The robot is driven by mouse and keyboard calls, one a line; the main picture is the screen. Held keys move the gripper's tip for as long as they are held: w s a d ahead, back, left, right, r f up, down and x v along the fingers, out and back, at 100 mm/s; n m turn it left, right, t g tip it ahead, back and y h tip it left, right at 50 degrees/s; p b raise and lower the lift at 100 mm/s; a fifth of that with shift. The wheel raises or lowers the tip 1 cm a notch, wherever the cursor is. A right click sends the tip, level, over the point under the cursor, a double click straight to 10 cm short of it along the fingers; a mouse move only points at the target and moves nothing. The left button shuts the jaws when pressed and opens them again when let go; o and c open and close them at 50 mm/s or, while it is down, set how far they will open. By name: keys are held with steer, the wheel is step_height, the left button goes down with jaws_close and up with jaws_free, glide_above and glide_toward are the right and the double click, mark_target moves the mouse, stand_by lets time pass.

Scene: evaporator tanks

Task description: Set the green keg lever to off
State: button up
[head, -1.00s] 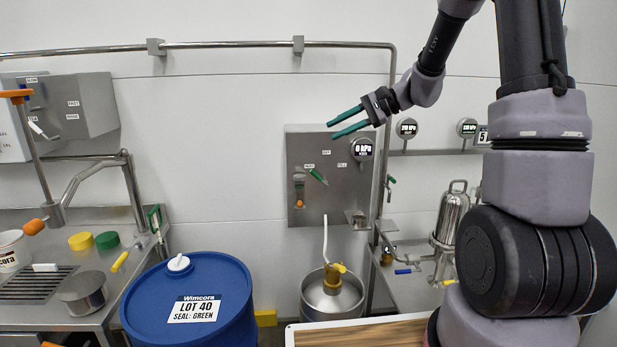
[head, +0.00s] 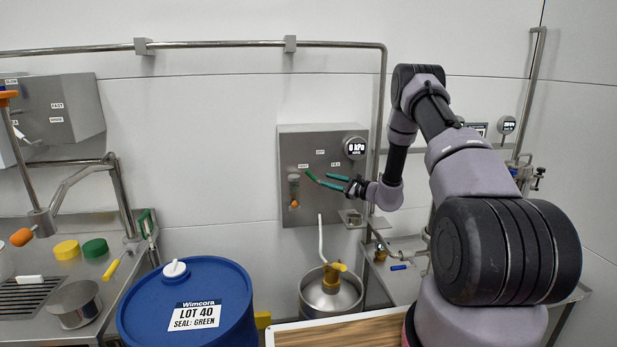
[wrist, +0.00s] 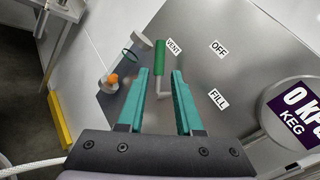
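The green keg lever (head: 311,175) is on the grey keg panel (head: 345,210), pointing up and left toward the VENT label (wrist: 173,46). In the wrist view its green handle (wrist: 160,57) stands just beyond the fingertips, and its grey stem shows between the fingers. The OFF label (wrist: 219,48) and FILL label (wrist: 217,98) lie to its right. My gripper (head: 325,180) is open, its teal fingers in front of the panel by the lever. In the wrist view my gripper (wrist: 163,72) has a finger on either side of the stem. I cannot tell whether they touch it.
A round gauge (head: 355,148) reading 0 kPa juts from the panel's upper right. An orange-tipped fitting (head: 294,190) is left of the lever. Below are a steel keg (head: 330,300) and a blue drum (head: 188,300). A pipe (head: 379,110) runs beside the panel's right edge.

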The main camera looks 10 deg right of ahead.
mark_target(313, 176)
steer(key=x, duration=0.9)
steer(key=shift+a, duration=0.2)
steer(key=shift+c, duration=0.2)
jaws_close()
stand_by(0.9)
